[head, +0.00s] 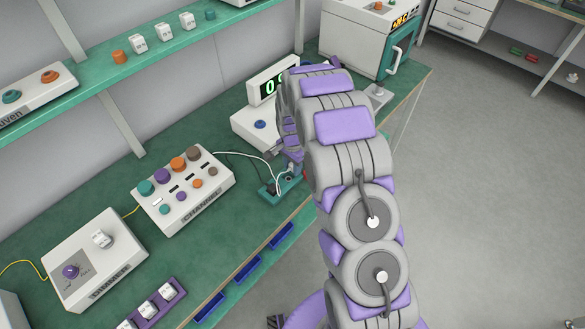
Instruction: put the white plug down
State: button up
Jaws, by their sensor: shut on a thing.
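My gripper (287,163) is at the far end of my curled arm, low over the bench's front edge. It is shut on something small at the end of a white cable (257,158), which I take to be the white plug. My fingers and arm hide most of the plug, so its shape and tilt cannot be told. A teal fixture (279,188) lies right below my gripper. I cannot tell whether the plug touches it.
The channel box (184,190) with coloured knobs stands to the left. A white meter (258,128) with a green display stands behind my gripper. A white box (95,258) and a purple rack (152,305) are nearer. Bare green bench (198,262) lies between.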

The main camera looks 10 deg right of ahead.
aim_at(292, 164)
jog(key=shift+f, duration=0.6)
jog(key=shift+f, duration=0.1)
jog(key=shift+f, duration=0.1)
jog(key=o, duration=1.1)
jog(key=shift+f+b, duration=0.1)
jog(key=shift+b, duration=0.25)
jog(key=shift+r+p, duration=2.35)
jog(key=shift+r, duration=6.6)
